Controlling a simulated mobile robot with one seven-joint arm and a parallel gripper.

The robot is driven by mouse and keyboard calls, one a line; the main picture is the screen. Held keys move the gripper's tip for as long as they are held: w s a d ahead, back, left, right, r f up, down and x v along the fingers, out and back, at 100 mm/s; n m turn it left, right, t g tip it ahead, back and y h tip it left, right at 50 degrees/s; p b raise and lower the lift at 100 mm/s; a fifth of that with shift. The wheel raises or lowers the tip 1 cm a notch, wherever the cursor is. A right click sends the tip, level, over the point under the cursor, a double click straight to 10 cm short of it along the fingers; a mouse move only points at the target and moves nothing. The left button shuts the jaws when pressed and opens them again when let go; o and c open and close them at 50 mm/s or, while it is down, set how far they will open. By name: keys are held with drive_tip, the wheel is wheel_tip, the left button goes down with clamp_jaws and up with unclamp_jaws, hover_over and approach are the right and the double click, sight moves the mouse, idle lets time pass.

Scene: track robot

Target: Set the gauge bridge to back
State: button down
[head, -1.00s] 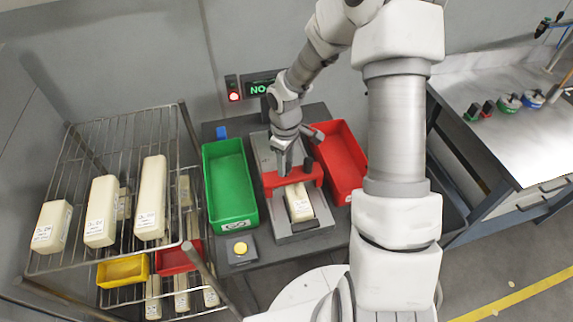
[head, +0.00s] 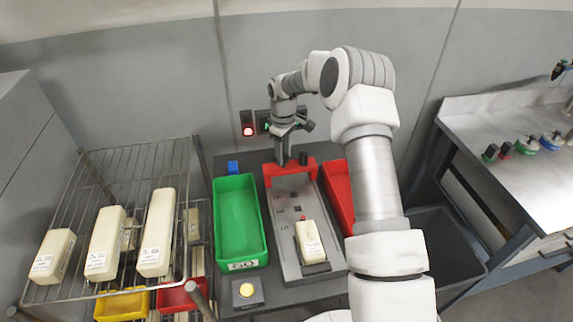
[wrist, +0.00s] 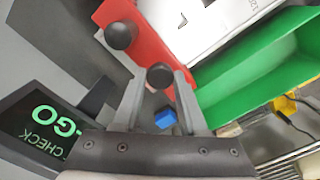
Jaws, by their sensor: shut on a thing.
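The red gauge bridge (head: 312,167) spans the far end of the grey gauge track (head: 285,235). It has dark round knobs, and its red bar also shows in the wrist view (wrist: 145,38). My gripper (head: 283,160) is over the bridge's left-middle part in the head view. In the wrist view my gripper (wrist: 158,80) has its fingers on either side of one dark knob (wrist: 160,75) and is shut on it. A second knob (wrist: 120,35) stands free beside it. A cream block (head: 309,242) lies on the near part of the track, clear of the bridge.
A green bin (head: 262,235) marked GO is left of the track and a red bin (head: 331,187) right. A yellow button (head: 246,290) sits in front. A wire rack (head: 80,190) with cream blocks stands left. A lit display (wrist: 45,125) is close to my gripper.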

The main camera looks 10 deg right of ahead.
drive_tip(key=shift+w, duration=0.85)
drive_tip(key=shift+w+r, duration=0.1)
drive_tip(key=shift+w, duration=0.1)
drive_tip(key=shift+c, duration=2.3)
unclamp_jaws()
wheel_tip(320, 180, up, 17)
drive_tip(key=b, duration=0.1)
drive_tip(key=shift+r, duration=0.2)
